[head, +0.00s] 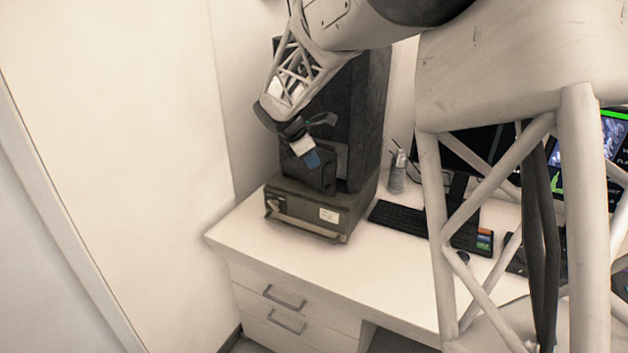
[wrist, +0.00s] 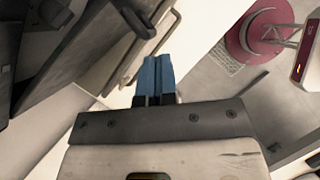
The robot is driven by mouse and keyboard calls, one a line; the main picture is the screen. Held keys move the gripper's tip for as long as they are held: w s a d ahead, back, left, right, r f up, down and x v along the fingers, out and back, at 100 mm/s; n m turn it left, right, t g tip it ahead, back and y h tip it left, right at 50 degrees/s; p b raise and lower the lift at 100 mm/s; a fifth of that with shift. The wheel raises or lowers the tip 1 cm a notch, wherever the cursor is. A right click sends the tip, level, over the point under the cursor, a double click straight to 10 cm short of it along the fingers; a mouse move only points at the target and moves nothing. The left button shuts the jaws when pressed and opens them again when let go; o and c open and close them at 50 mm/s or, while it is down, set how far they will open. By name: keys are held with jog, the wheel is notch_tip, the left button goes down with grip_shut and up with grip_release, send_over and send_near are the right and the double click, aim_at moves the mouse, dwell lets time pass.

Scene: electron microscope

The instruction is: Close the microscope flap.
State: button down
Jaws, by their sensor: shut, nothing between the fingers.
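The microscope (head: 365,110) is a tall dark body on a grey-green base (head: 310,212) at the back left of the desk. A dark boxy part (head: 322,176) juts from its front; I cannot tell for certain whether this is the flap or how far it stands open. My gripper (head: 312,159) is shut and empty, its blue fingertips in front of this part; contact cannot be told. In the wrist view the blue fingers (wrist: 153,78) are together, with a dark slanted panel (wrist: 85,48) to their left, apart from them in the picture.
The white desk (head: 250,225) has drawers below with metal handles (head: 284,297). A spray bottle (head: 397,172), a keyboard (head: 400,218) and monitors stand to the right. A wall is close on the left. A red round base (wrist: 265,35) sits on the floor.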

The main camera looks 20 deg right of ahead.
jog(key=s+a+f+m+t+h, duration=0.4)
jog(key=a+f+m+h, duration=0.3)
jog(key=a+m+h, duration=0.4)
jog(key=shift+a+f+m+t, duration=0.35)
jog(key=shift+a+m+t, duration=0.4)
jog(key=shift+m, duration=1.15)
jog(key=shift+d, duration=0.3)
jog(key=x, duration=1.3)
jog(key=shift+d, duration=0.3)
jog(key=shift+w+d+r, duration=0.1)
jog(key=shift+w, duration=0.1)
